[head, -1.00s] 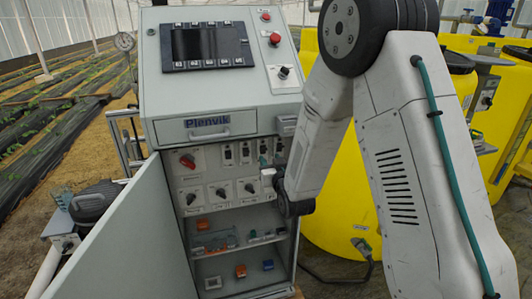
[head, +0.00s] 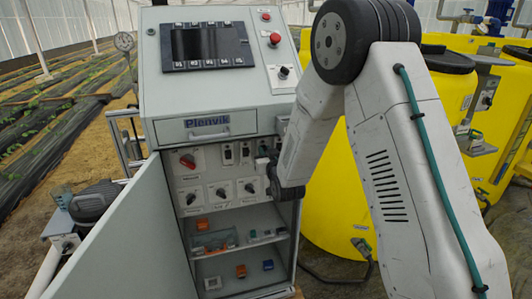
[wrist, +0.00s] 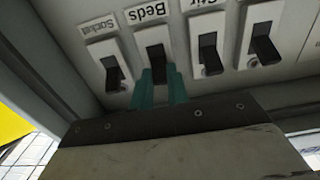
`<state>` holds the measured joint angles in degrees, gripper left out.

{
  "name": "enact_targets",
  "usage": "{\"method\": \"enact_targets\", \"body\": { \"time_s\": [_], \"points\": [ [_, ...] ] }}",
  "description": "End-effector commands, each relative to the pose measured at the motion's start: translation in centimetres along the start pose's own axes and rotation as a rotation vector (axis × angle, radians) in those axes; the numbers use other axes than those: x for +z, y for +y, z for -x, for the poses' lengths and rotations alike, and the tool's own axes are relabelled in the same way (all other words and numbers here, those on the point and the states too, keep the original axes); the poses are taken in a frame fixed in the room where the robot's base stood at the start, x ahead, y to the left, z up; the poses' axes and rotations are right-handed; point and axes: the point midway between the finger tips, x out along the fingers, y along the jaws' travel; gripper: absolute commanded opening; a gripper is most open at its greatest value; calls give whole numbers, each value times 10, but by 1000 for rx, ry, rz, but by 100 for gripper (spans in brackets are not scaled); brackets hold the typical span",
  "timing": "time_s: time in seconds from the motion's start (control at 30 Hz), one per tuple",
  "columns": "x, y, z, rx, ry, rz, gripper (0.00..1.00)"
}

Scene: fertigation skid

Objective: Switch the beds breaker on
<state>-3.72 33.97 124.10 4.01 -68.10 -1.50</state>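The beds breaker (wrist: 157,62) is a black lever in a white plate, under an upside-down "Beds" label (wrist: 147,12) in the wrist view. My gripper (wrist: 161,76) has its two teal fingertips at this lever, one on each side of its lower end. A gap shows between the fingertips, with the dark lever in it; whether they press on it I cannot tell. In the head view my arm and gripper cover part of the right side of the breaker row, and the beds breaker cannot be made out there.
The socket breaker (wrist: 114,74) and the stir breaker (wrist: 210,55) flank it closely, with another breaker (wrist: 262,45) beyond. The open cabinet door (head: 135,235) stands at left. Rotary knobs (head: 221,193) sit below the row. A drawer front (head: 206,125) is above. Yellow tanks (head: 335,195) stand at right.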

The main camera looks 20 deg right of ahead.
Motion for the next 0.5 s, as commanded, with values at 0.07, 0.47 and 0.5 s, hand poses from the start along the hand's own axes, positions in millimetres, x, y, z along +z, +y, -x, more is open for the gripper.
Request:
{"method": "enact_targets", "body": {
  "time_s": [0.07, 0.47, 0.5],
  "points": [
    [-2, 0, 0, 0, -10, 0, 0],
    [-7, 0, -2, 0, -142, 0, 0],
    [-7, 0, -3, 0, -142, 0, 0]
  ]
}}
